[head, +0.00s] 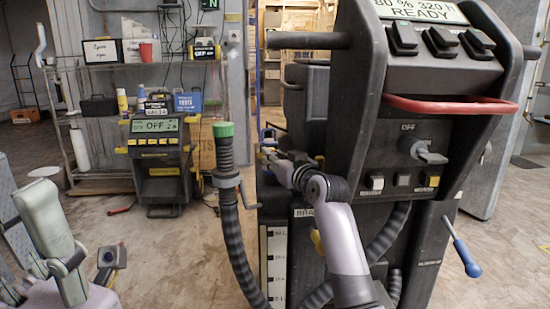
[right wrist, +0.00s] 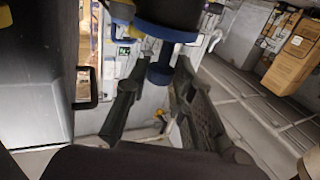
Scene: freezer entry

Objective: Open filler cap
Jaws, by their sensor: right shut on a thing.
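The large dark machine (head: 365,110) fills the right half of the head view. My right gripper (head: 270,155) reaches to its left side, partly hidden by my own arm. In the right wrist view its two black fingers (right wrist: 158,95) stand on either side of a dark blue, knob-like part (right wrist: 160,72) below a wider dark body. The gripper is shut on this part; I cannot tell for sure that it is the filler cap. A green cap (head: 223,130) tops the upright ribbed hose (head: 228,205) left of the machine.
The machine has a red handle (head: 450,105), a grey dial (head: 428,152) marked OFF and a blue-handled lever (head: 467,258). A smaller black unit (head: 160,170) stands before a shelf (head: 100,75) at the back left. The floor between is mostly clear.

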